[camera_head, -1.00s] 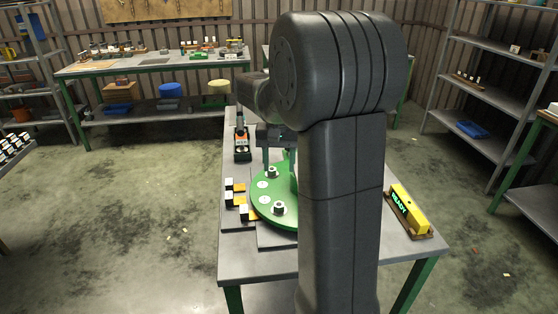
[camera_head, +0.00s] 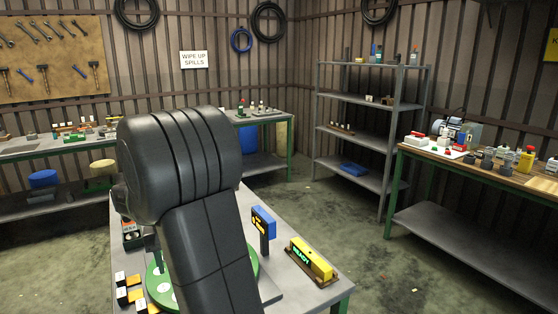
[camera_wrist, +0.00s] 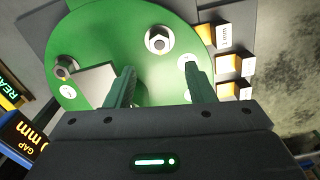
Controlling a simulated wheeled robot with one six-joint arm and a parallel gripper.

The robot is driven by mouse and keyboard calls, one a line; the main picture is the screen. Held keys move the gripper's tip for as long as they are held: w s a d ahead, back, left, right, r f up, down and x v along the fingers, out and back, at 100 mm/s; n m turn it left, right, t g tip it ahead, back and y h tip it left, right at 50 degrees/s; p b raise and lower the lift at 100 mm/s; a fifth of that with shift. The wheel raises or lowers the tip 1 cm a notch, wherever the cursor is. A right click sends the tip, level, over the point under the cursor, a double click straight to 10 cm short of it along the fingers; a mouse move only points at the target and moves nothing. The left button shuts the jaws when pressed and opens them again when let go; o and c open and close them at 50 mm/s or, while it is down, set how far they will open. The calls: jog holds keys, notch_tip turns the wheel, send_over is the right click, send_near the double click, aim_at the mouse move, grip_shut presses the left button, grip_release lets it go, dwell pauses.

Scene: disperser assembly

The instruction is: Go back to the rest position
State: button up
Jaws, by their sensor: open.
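My gripper (camera_wrist: 160,88) shows in the wrist view with its two green fingers apart and nothing between them. It is above a round green disc (camera_wrist: 110,30) that carries hex nuts (camera_wrist: 160,39) and white round marks. I cannot tell the exact height above the disc.
The disc is on a grey table (camera_head: 318,291). A yellow "READY" display (camera_head: 311,259) and a blue gauge (camera_head: 264,222) stand to its right. Small white and orange blocks (camera_head: 128,290) sit at its left. A shelf (camera_head: 365,100) and a workbench (camera_head: 480,165) stand further right.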

notch_tip(320, 180, down, 8)
jog(key=shift+f, duration=0.1)
dwell(0.5)
